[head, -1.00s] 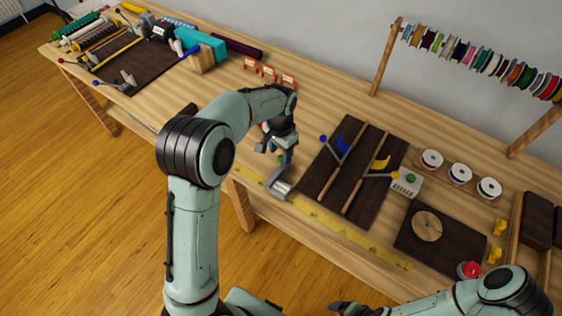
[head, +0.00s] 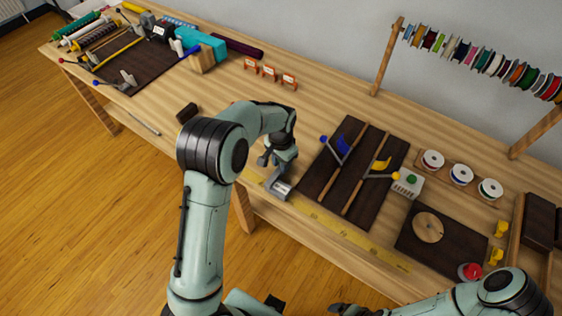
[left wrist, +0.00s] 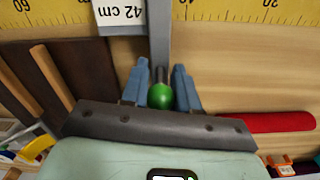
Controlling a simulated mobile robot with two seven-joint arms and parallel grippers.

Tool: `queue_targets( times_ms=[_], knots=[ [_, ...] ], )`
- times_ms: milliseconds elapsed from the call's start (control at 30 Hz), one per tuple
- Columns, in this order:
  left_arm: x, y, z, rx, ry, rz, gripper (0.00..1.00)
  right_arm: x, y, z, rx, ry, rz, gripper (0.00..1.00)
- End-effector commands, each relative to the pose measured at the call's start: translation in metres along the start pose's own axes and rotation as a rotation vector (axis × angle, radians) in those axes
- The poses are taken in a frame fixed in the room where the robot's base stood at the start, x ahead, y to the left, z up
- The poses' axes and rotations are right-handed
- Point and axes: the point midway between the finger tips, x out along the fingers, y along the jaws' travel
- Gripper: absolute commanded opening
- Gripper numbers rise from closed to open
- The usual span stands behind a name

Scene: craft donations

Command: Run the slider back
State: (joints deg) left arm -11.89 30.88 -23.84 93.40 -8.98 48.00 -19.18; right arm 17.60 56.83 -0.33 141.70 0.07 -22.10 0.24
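The slider (head: 281,190) is a grey carriage on a yellow ruler strip (head: 340,230) along the table's front edge. In the left wrist view its white label (left wrist: 121,15) reads "42 cm", upside down. A grey arm runs from it to a green ball knob (left wrist: 160,96). My left gripper (head: 277,162) is down at the knob; in the left wrist view its blue fingers (left wrist: 161,88) press close on both sides of the ball, seemingly touching it. In the head view the gripper hides the knob. My right gripper (head: 346,308) shows only as a dark part at the bottom edge.
A dark block (head: 187,113) lies to the left. A red strip (left wrist: 265,122) lies beside the gripper. A turntable board (head: 428,226) is further right.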

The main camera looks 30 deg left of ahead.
Motion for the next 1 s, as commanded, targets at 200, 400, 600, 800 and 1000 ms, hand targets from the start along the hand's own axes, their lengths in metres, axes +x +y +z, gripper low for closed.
queue_targets(
  times_ms=[200,400,600,800,1000],
  knots=[
    [0.0,0.017,-0.004,0.011,0.002,0.0,0.0,0.002,0.001,0.001,0.001,-0.002,0.001,0.9],
    [-0.001,0.02,-0.004,0.01,0.001,-0.002,0.0,0.002,0.001,0.001,0.001,-0.002,0.001,0.9],
    [-0.001,0.019,-0.004,0.009,0.001,-0.002,0.52,0.002,0.001,0.001,0.001,-0.002,0.001,0.9],
    [-0.001,0.019,-0.004,0.006,0.001,-0.001,0.52,0.002,0.001,0.001,0.001,-0.002,0.001,0.9],
    [-0.014,0.019,-0.005,0.005,0.005,-0.001,0.52,0.001,0.001,0.001,0.0,-0.001,0.0,0.9]
  ],
)
